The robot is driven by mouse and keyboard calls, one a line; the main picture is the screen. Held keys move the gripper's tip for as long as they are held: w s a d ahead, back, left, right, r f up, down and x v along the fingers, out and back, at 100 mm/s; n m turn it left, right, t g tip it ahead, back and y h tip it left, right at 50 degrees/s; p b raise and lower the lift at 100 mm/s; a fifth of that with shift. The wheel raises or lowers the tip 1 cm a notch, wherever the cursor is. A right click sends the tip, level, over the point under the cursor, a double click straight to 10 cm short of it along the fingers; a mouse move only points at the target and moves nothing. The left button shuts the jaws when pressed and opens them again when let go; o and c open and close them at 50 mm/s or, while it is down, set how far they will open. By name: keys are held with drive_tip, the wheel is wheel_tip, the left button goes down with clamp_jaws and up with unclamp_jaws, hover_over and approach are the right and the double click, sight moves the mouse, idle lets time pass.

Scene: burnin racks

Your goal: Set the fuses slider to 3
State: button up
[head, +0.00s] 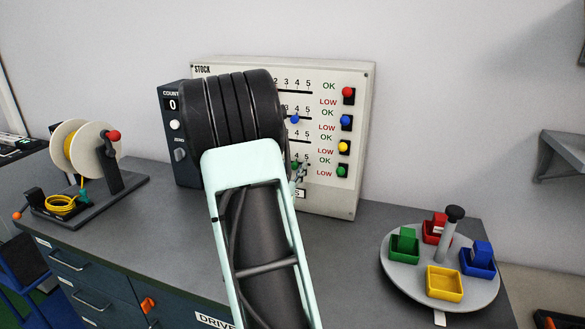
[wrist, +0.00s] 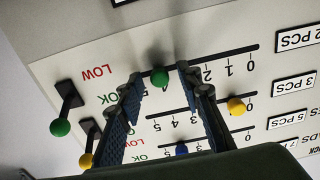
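The white stock panel (head: 367,100) stands upright at the back of the bench, with several slider rows. The wrist view shows it upside down. There a green slider knob (wrist: 160,76) sits between the two fingers of my gripper (wrist: 160,77). The fingers are apart, with a gap on each side of the knob. A yellow knob (wrist: 236,106) is near 0 on another row. I cannot read which slider is named fuses.
Coloured LOW/OK switches line the panel's right side, the red one (head: 348,92) on top. A counter box (head: 172,110) stands left of my arm. A cable reel (head: 85,148) is at the left; a round tray (head: 400,277) with coloured bins is at the right.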

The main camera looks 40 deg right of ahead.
drive_tip(key=shift+c, duration=0.6)
clamp_jaws()
drive_tip(key=w, duration=0.1)
drive_tip(key=w+a+b, duration=0.1)
drive_tip(key=shift+w+a, duration=0.2)
drive_tip(key=shift+w, duration=0.15)
drive_tip(key=shift+o, duration=0.6)
unclamp_jaws()
drive_tip(key=v, duration=1.2)
